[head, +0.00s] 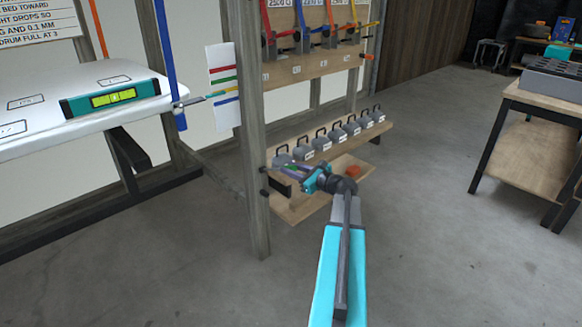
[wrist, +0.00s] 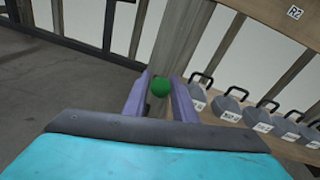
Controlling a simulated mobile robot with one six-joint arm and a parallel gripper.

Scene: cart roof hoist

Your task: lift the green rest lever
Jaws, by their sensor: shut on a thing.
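The green rest lever shows in the wrist view as a round green knob (wrist: 160,87) between the two purple fingers of my gripper (wrist: 159,95). My gripper is shut on this knob. In the head view my gripper (head: 290,169) is at the left end of the low wooden shelf, beside the grey wooden post. Only a small bit of green shows between the fingers there. The lever's shaft and pivot are hidden, so its angle cannot be told.
Several grey weights with black handles (head: 322,142) stand in a row on the shelf (head: 368,137), close to my gripper's right. The wooden post (head: 250,120) stands close on the left. A red-orange knob (head: 353,171) is near my wrist. A white bed (head: 60,115) is at left.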

